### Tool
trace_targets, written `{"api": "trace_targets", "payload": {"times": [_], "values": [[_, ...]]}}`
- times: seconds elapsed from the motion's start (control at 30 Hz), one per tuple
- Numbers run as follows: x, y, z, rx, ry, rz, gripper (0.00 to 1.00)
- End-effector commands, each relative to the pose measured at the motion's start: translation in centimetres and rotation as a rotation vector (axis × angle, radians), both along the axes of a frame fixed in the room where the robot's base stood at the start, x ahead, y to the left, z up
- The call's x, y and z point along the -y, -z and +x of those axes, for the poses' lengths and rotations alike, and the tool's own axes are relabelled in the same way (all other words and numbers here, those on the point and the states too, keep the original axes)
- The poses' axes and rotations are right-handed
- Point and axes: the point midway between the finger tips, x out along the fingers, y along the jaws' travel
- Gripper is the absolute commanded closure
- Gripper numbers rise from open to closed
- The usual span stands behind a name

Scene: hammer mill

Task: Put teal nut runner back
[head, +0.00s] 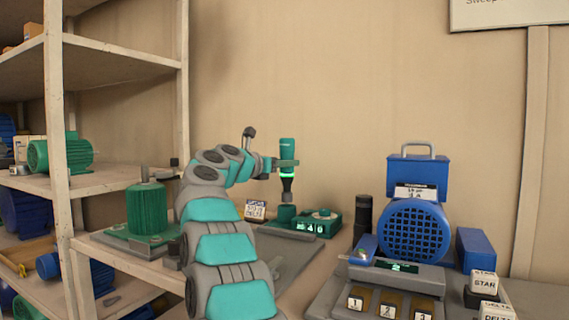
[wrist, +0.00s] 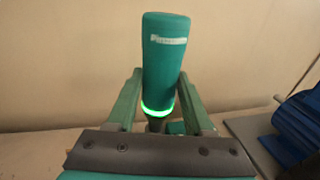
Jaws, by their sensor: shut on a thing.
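The teal nut runner (head: 287,150) is upright in the head view, with a lit green ring and a dark lower end. My gripper (head: 286,163) is shut on it around its middle. In the wrist view the nut runner (wrist: 165,60) stands between the two green fingers of my gripper (wrist: 158,100), leaning slightly. Below it in the head view is a teal dock (head: 318,224) with a small lit display and a short round teal holder (head: 286,212) at its left. The nut runner's tip is just above or at this holder; I cannot tell whether they touch.
A blue motor (head: 415,232) with a blue box on top stands to the right, behind a panel with numbered keys (head: 387,303). A dark cylinder (head: 362,215) stands between dock and motor. A green motor (head: 147,208) stands left, near a shelf (head: 120,178). The wall is behind.

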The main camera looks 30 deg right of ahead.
Motion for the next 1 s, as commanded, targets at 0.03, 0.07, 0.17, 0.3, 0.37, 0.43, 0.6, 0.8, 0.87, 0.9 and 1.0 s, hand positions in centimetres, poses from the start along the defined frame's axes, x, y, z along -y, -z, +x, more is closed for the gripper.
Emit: {"api": "trace_targets", "payload": {"times": [0.03, 0.07, 0.17, 0.3, 0.37, 0.43, 0.6, 0.8, 0.87, 0.9, 1.0], "values": [[-0.1, 0.3, -0.1, 0.000, -0.001, -0.005, 1.00], [-0.1, 0.6, -0.1, 0.000, -0.001, -0.005, 1.00], [-0.1, 1.2, 0.0, 0.000, -0.001, -0.006, 1.00], [-0.1, 1.6, 0.0, 0.002, -0.002, -0.006, 1.00], [-0.1, 1.7, 0.0, 0.002, -0.002, -0.006, 1.00], [-0.1, 2.1, 0.0, 0.000, -0.001, -0.005, 1.00], [0.0, 3.7, -0.1, -0.001, 0.000, -0.006, 1.00], [-0.1, 5.1, -0.1, 0.000, -0.002, -0.006, 1.00], [-0.1, 5.3, -0.1, 0.002, -0.002, -0.006, 1.00], [-0.1, 5.3, -0.1, 0.003, -0.002, -0.005, 1.00], [-0.1, 5.3, -0.1, 0.003, -0.001, -0.005, 1.00]]}}
